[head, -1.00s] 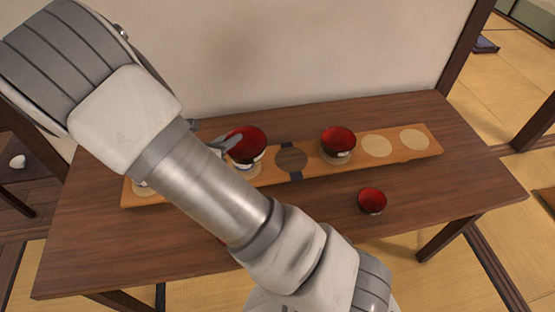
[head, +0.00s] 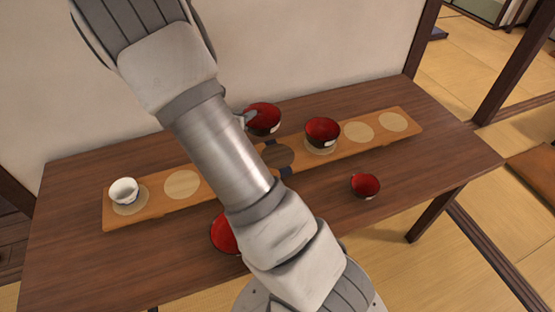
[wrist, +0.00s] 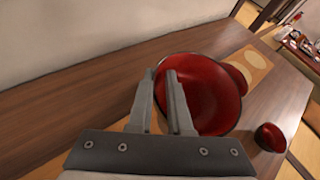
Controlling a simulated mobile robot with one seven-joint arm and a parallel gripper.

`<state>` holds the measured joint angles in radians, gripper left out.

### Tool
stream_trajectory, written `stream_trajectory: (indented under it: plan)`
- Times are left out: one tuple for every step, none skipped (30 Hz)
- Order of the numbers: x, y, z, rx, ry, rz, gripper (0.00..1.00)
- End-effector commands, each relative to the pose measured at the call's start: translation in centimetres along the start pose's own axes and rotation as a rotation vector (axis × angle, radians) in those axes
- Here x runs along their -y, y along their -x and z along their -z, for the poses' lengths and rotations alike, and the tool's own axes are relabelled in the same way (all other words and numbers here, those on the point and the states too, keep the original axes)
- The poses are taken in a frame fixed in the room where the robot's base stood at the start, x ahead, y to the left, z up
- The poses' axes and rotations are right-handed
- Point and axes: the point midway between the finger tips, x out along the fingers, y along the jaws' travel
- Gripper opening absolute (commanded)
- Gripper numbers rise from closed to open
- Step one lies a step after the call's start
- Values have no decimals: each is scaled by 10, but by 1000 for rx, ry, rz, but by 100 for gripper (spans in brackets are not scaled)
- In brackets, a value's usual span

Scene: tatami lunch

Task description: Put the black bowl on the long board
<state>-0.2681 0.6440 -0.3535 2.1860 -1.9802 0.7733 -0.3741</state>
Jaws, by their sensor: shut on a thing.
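A black bowl with a red inside (head: 264,117) is in my gripper (head: 245,118), which is shut on its left rim. In the head view it appears over or just behind the board's dark middle circle; its height is hard to judge. In the wrist view the bowl (wrist: 207,98) fills the middle, with the fingertips (wrist: 162,76) at its near rim. The long wooden board (head: 378,140) runs across the table with pale circles and one dark circle (head: 278,156). My arm hides part of the board.
A similar bowl (head: 322,133) stands on the board right of the dark circle. A white cup (head: 124,190) stands on the leftmost circle. A small red bowl (head: 366,186) is on the table (head: 440,173) in front. Another red bowl (head: 222,234) is partly behind my arm. The wall is close behind.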

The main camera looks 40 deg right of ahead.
Motion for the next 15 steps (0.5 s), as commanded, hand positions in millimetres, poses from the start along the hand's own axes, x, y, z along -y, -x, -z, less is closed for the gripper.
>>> stream_trajectory:
  plan:
    - [13,-15,-1,-3,-8,15,0]
    - [20,-22,-3,-6,-9,19,0]
    - [29,-31,-5,-10,-10,26,0]
    - [36,-38,-7,-12,-12,32,0]
    - [44,-44,-8,-14,-12,37,0]
    - [54,-52,-10,-18,-14,43,0]
    - [62,-58,-12,-21,-15,49,0]
    - [69,-64,-13,-23,-15,54,0]
    - [78,-71,-14,-26,-15,61,0]
    - [85,-76,-15,-29,-15,65,0]
    - [92,-80,-16,-32,-15,70,0]
    - [100,-85,-17,-34,-15,75,0]
    - [106,-88,-18,-35,-15,79,0]
    - [110,-91,-18,-37,-14,81,0]
    - [116,-94,-19,-40,-15,85,0]
